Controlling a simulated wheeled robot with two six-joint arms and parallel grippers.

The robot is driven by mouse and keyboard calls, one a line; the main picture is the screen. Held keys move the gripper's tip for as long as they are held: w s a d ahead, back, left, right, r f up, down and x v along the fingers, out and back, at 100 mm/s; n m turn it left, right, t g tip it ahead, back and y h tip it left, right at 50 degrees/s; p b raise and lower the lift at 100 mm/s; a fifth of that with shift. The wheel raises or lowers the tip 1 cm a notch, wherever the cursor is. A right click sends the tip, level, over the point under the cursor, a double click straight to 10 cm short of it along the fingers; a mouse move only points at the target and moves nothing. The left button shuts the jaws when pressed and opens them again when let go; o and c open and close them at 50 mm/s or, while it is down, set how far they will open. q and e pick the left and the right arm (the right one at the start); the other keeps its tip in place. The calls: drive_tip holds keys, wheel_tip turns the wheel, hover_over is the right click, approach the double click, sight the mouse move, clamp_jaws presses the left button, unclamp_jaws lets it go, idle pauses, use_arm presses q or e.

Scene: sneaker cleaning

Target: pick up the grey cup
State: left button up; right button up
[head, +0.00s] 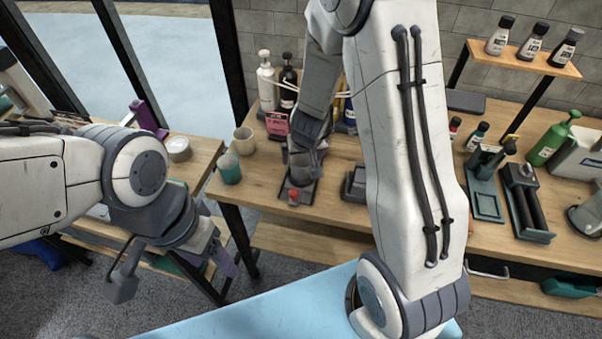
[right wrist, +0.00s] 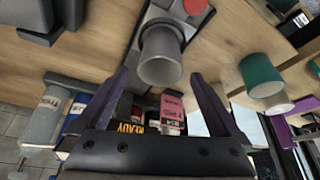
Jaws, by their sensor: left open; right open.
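In the head view my right gripper (head: 303,158) is low over the wooden table, just behind the red knob (head: 293,194); I cannot clearly tell the cup from the gripper there. My left gripper (head: 216,254) hangs open and empty at the left, off the table's edge.
A teal cup (head: 229,169) and a cream cup (head: 244,140) stand left of my right gripper. Bottles (head: 266,82) and a pink box (head: 277,125) are behind it. A dark tray (head: 354,184) lies to its right. The table's front edge is close.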

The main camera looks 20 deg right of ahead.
sight(301, 161)
drive_tip(key=b+x, duration=0.2)
drive_tip(key=x, duration=0.3)
drive_tip(key=shift+w+b, duration=0.1)
drive_tip(key=shift+b, duration=0.3)
drive_tip(key=shift+r, duration=0.1)
